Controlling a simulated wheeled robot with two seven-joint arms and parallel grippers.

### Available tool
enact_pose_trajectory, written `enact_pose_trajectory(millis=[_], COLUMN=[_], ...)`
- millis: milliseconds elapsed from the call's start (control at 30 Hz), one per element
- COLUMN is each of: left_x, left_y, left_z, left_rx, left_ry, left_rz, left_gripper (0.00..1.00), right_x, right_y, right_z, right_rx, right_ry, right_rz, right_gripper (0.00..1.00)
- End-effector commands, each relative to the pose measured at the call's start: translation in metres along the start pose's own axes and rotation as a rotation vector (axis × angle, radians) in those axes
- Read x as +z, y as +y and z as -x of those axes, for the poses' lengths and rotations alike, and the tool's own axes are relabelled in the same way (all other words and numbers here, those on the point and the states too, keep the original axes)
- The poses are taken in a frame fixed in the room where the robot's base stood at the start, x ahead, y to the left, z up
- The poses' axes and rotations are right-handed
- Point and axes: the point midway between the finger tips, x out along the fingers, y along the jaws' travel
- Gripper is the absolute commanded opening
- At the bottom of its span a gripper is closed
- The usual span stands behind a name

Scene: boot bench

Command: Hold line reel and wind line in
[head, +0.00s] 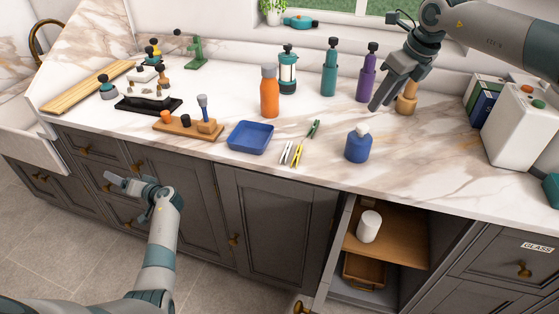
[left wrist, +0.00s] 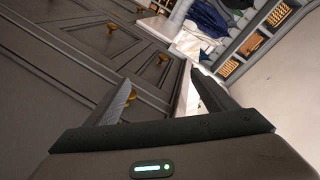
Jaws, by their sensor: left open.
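No line reel can be made out for certain. My left gripper (head: 128,186) is open and empty, low in front of the dark cabinets, apart from the counter. In the left wrist view its fingers (left wrist: 160,95) stand wide apart with nothing between them. My right gripper (head: 380,106) points down above the counter at the right, near the purple bottle (head: 367,78) and a wooden piece (head: 406,102); whether its fingers are parted is unclear.
A white box (head: 515,125) stands right. An open cabinet holds a white cup (head: 368,227).

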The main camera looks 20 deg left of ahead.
Motion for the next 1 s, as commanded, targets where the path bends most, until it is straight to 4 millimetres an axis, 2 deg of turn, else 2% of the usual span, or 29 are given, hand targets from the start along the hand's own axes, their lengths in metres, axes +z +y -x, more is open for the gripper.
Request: enact_pose_trajectory(millis=[33, 200, 333, 467, 600, 767, 900, 1000], left_x=[-0.019, -0.080, -0.134, -0.191, -0.250, -0.311, -0.355, -0.381], left_y=[-0.018, -0.075, -0.109, -0.131, -0.142, -0.144, -0.141, -0.136], left_z=[-0.004, -0.007, 0.001, 0.021, 0.053, 0.104, 0.157, 0.199], left_rx=[-0.037, -0.144, -0.197, -0.227, -0.246, -0.269, -0.302, -0.334], left_ry=[0.020, 0.114, 0.227, 0.372, 0.544, 0.755, 0.942, 1.077], left_rz=[0.017, 0.039, 0.020, -0.035, -0.118, -0.231, -0.336, -0.413], left_gripper=[0.78, 0.78, 0.78, 0.78, 0.78, 0.78, 0.78, 0.78], right_x=[0.000, 0.000, 0.000, 0.000, 0.000, 0.000, 0.000, 0.000], right_y=[0.000, 0.000, 0.000, 0.000, 0.000, 0.000, 0.000, 0.000], right_z=[0.000, 0.000, 0.000, 0.000, 0.000, 0.000, 0.000, 0.000], right_rx=[0.000, 0.000, 0.000, 0.000, 0.000, 0.000, 0.000, 0.000], right_ry=[0.000, 0.000, 0.000, 0.000, 0.000, 0.000, 0.000, 0.000], right_rz=[0.000, 0.000, 0.000, 0.000, 0.000, 0.000, 0.000, 0.000], right_gripper=[0.31, 0.31, 0.31, 0.31, 0.31, 0.31, 0.31, 0.31])
